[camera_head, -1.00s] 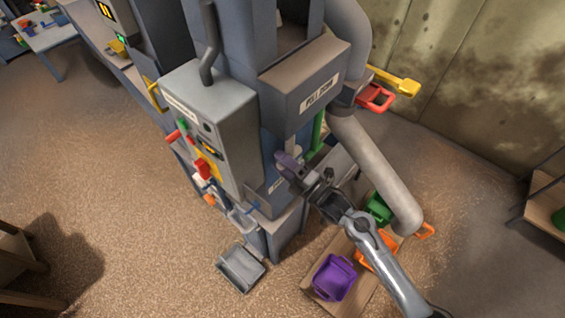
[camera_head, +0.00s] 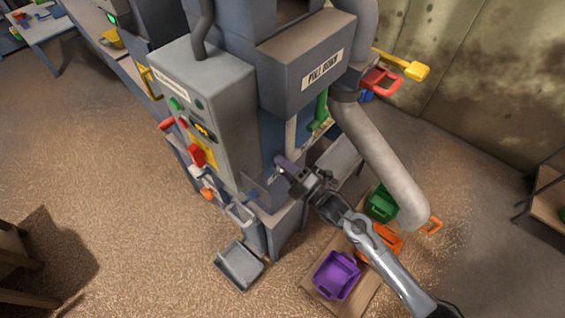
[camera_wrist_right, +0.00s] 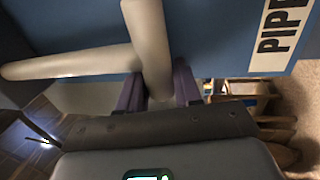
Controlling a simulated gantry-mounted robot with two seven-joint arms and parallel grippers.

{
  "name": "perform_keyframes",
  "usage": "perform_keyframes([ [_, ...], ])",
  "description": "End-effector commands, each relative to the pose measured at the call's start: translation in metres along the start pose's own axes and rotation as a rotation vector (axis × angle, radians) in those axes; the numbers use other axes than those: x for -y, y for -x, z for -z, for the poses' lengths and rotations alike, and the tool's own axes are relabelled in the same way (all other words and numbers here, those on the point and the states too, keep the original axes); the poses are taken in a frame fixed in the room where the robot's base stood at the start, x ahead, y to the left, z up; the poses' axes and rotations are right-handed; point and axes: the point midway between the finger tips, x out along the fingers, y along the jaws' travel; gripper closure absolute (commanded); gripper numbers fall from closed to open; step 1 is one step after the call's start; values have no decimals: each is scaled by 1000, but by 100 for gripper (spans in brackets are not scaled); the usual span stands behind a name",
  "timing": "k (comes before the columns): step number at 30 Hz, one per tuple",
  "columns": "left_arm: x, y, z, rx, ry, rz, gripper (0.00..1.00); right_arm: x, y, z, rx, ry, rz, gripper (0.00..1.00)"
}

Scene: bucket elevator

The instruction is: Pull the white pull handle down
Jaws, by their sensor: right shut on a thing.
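The white pull handle shows in the right wrist view as a pale rod with a crossbar (camera_wrist_right: 75,66), with a blue panel behind it. Its rod (camera_head: 291,134) hangs below the grey box labelled PULL DOWN (camera_head: 322,68) in the head view. My right gripper (camera_head: 283,164) is at the lower end of this rod, in front of the machine's column. In the right wrist view its purple fingers (camera_wrist_right: 158,91) stand on both sides of the handle and are shut on it. My left gripper is not in view.
A grey control box (camera_head: 203,112) with coloured buttons stands left of the gripper. A thick grey pipe (camera_head: 382,160) runs down on the right. A grey tray (camera_head: 240,265) lies at the machine's foot.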

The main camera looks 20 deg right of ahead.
Motion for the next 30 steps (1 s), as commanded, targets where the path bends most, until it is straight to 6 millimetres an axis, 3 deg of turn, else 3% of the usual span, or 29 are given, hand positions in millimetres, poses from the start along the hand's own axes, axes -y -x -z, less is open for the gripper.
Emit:
perform_keyframes([
  [1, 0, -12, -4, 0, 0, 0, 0, 17, 4, -1, 1, 0, 6, 100],
  [3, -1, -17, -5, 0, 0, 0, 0, 23, 5, 0, 1, -1, 5, 100],
  [15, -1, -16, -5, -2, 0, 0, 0, 29, 7, 0, 3, -3, 12, 100],
  [16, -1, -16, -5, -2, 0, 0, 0, 30, 7, 0, 3, -3, 13, 63],
  [19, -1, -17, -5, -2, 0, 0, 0, 29, 7, -1, 3, -3, 12, 48],
  [30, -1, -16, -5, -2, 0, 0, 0, 25, 7, 0, 1, 0, 4, 47],
])
